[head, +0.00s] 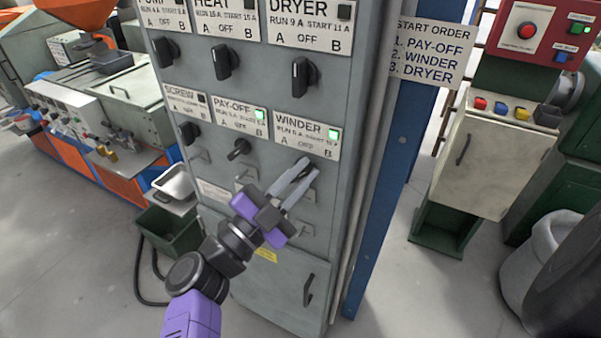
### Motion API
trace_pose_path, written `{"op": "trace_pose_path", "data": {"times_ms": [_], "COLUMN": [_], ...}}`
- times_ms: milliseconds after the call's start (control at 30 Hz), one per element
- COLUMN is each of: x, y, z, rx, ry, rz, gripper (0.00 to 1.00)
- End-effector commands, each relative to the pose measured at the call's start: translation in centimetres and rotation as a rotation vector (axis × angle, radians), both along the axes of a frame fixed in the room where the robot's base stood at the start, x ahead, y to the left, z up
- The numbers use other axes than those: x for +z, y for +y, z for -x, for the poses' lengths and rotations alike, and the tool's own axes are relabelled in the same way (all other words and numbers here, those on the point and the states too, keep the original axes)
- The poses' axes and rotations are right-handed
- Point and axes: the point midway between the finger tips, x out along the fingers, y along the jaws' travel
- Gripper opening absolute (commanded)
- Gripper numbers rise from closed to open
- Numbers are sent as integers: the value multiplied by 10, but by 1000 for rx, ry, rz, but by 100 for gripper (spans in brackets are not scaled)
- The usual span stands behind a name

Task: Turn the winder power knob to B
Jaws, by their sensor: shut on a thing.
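The winder label (305,134) is on the lower row of the grey cabinet, at the right, with a green lamp (333,134) lit at its upper right. The winder power knob (308,170) is below this label and is mostly hidden by my gripper. My gripper (306,172) reaches up from below with its two grey fingers at the knob, shut on it. The knob's pointing direction is hard to tell behind the fingers.
To the left are the pay-off knob (238,149) and screw knob (189,133). The dryer knob (303,76) is above. A start order sign (428,50) hangs right of the cabinet, beside a blue post (385,170). A cabinet handle (309,290) sits below.

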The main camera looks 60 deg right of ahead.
Motion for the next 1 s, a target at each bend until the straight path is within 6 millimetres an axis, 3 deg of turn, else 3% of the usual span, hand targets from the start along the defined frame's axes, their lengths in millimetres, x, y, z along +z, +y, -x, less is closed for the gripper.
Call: {"op": "trace_pose_path", "data": {"times_ms": [33, 633, 667, 767, 1000], "x": [-7, -7, -7, -7, -4], "y": [-1, 0, 0, 0, 0], "z": [-2, -2, -2, -2, -1], "rx": [9, 10, 10, 9, 5], "ry": [-12, -57, -57, -56, -57], "rz": [-14, -16, -16, -15, -9], "gripper": [0, 0, 18, 35, 35]}}
